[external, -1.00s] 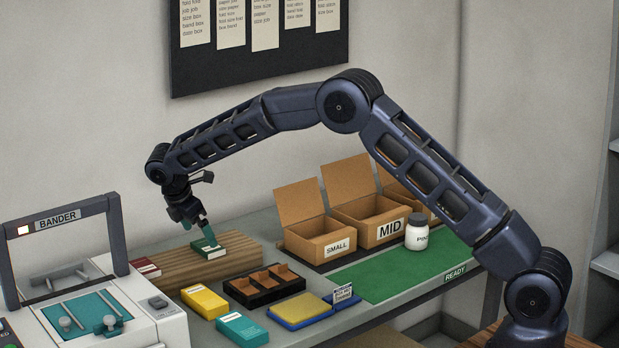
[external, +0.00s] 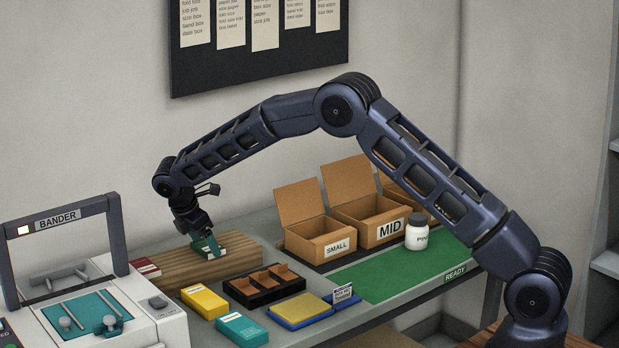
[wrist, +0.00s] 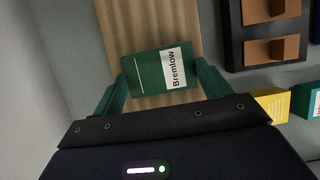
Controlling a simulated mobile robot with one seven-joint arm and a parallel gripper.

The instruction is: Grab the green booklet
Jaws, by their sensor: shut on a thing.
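The green booklet (wrist: 146,72) has a white label reading "Bremlow" and lies between the two green fingers of my gripper (wrist: 160,88) in the wrist view. My gripper is shut on it, one finger at each side. In the external view my gripper (external: 207,246) is low over the wooden block (external: 185,273), and the booklet (external: 222,252) shows partly behind the fingers at the block's top. I cannot tell whether the booklet still touches the block.
A dark red booklet (external: 146,267) lies at the block's left end. Yellow (external: 204,302) and teal (external: 242,330) boxes, a black divided tray (external: 240,298) and a blue-yellow pad (external: 300,311) are in front. The bander (external: 130,320) stands left; open cartons (external: 318,238) and a white bottle (external: 417,236) stand right.

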